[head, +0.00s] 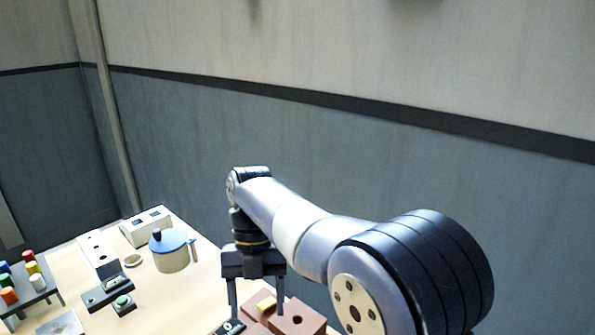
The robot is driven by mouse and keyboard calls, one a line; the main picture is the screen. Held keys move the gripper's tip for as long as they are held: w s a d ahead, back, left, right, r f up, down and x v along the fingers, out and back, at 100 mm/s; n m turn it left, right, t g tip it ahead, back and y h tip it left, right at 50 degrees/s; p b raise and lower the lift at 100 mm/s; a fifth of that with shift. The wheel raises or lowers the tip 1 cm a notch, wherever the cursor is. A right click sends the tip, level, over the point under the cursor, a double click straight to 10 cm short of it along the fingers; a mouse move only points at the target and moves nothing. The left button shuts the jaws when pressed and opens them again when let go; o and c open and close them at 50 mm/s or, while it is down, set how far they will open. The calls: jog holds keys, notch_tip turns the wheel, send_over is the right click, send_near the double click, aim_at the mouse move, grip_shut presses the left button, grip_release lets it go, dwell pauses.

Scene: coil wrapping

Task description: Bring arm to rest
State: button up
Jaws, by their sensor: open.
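My arm reaches in from the lower right in the head view. My gripper (256,304) points down over the right part of the table, with its two fingers spread apart. The fingers are above or beside a brown block (296,318) with holes. I cannot tell whether the fingers touch anything. The lower fingertips are near the bottom edge of the picture.
A pale table (205,288) holds a pot with a blue lid (171,255), a white box (146,227), a white block (98,254) and a dark box with a green button (123,303). A rack with coloured spools (33,268) stands at left. A wall rises behind.

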jog(key=b+x, duration=0.1)
jog(key=x, duration=0.6)
jog(key=shift+s+f, duration=0.1)
jog(key=shift+f, duration=0.15)
jog(key=m+y+b, duration=0.1)
jog(key=m, duration=0.1)
jog(key=m+y+b, duration=0.1)
jog(key=m, duration=0.2)
jog(key=shift+d, duration=0.25)
jog(key=m+y, duration=0.1)
jog(key=m, duration=0.2)
jog(key=m+t+b, duration=0.1)
jog(key=m, duration=0.1)
jog(key=shift+s+d+r+m+t+y, duration=0.1)
jog(key=shift+r+m+t+y, duration=0.05)
jog(key=shift+m+t+y, duration=0.2)
jog(key=m, duration=0.2)
jog(key=m+t+y, duration=0.1)
jog(key=m, duration=0.2)
jog(key=shift+s+t, duration=0.15)
jog(key=shift+t, duration=0.1)
jog(key=m+t, duration=0.1)
jog(key=m, duration=0.2)
jog(key=m+t+p, duration=0.1)
jog(key=m, duration=0.2)
jog(key=shift+s, duration=0.15)
jog(key=shift+r, duration=0.1)
